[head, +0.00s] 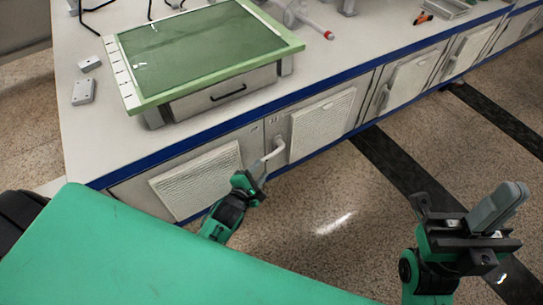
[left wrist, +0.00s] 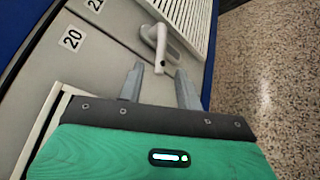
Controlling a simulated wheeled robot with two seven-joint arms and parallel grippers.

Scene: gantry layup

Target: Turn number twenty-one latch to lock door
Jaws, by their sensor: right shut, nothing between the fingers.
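The white latch (head: 275,150) sits on the cabinet front beside a louvred door panel. In the left wrist view the latch (left wrist: 160,42) is near the number 21 label (left wrist: 94,4), which is cut by the top edge. My left gripper (head: 258,172) is at the latch's lower end. In the left wrist view its two fingers (left wrist: 159,78) are apart, and the latch's lower end shows between the fingertips; I cannot tell whether they touch it. My right gripper (head: 497,207) is shut and empty, away from the cabinets at the right.
A number 20 label (left wrist: 72,39) marks the neighbouring door (head: 195,180). The white bench top (head: 90,125) above has a blue edge and carries a green-framed box (head: 215,55). More cabinet doors (head: 410,78) run to the right. The speckled floor (head: 340,200) in front is clear.

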